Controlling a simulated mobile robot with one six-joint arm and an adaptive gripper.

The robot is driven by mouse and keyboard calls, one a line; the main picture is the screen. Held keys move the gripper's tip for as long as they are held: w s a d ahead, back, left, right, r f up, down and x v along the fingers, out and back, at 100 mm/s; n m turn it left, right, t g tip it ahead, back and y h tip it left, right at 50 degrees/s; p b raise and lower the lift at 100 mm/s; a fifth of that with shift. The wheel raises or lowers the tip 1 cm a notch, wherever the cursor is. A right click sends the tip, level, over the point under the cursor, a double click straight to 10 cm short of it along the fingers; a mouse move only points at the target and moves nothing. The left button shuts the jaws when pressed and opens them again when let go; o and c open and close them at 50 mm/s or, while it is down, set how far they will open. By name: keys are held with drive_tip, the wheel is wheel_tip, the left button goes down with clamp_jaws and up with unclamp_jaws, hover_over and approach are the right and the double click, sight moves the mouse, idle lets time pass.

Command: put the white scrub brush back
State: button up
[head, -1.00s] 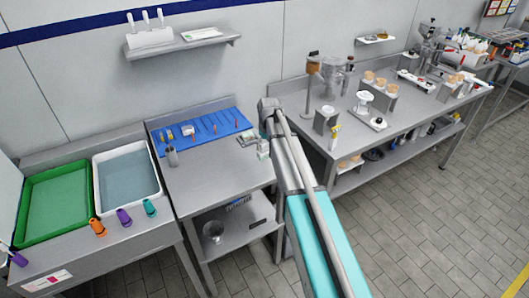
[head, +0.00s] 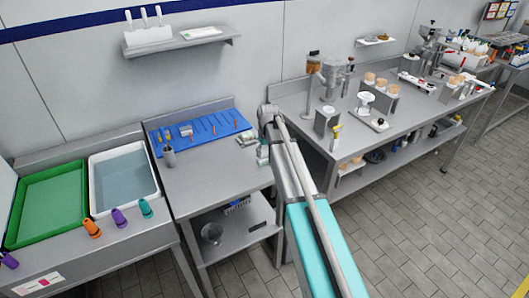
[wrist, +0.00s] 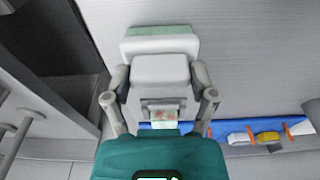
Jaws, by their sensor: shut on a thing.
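My gripper (wrist: 160,82) is shut on the white scrub brush (wrist: 160,70), a white block with a pale green face along its far edge in the wrist view. One finger lies on each side of it. In the head view my gripper (head: 263,155) is at the right edge of the steel table, just right of the blue mat. The held brush is too small there to make out clearly. The blue mat (head: 222,121) lies at the back of the table and bears several small tools. Its edge also shows in the wrist view (wrist: 284,130).
A small grey and pale green item (head: 246,138) is just left of my gripper. The front middle of the table (head: 205,178) is clear. A second steel table (head: 400,125) with equipment stands at the right.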

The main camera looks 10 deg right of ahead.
sight(267, 158)
drive_tip(key=shift+f, duration=0.2)
drive_tip(key=o, duration=0.9)
drive_tip(key=shift+r, duration=0.2)
wheel_tip(267, 158, up, 12)
drive_tip(key=s+p, duration=0.1)
drive_tip(key=p, duration=1.1)
drive_tip(key=shift+s+d, duration=0.15)
drive_tip(key=shift+d, duration=0.05)
drive_tip(key=s+m+g, duration=0.1)
drive_tip(key=s+m, duration=0.2)
drive_tip(key=s, duration=2.4)
drive_tip(key=shift+s+a+m, duration=0.3)
drive_tip(key=shift+a, duration=0.15)
drive_tip(key=shift+f, duration=0.1)
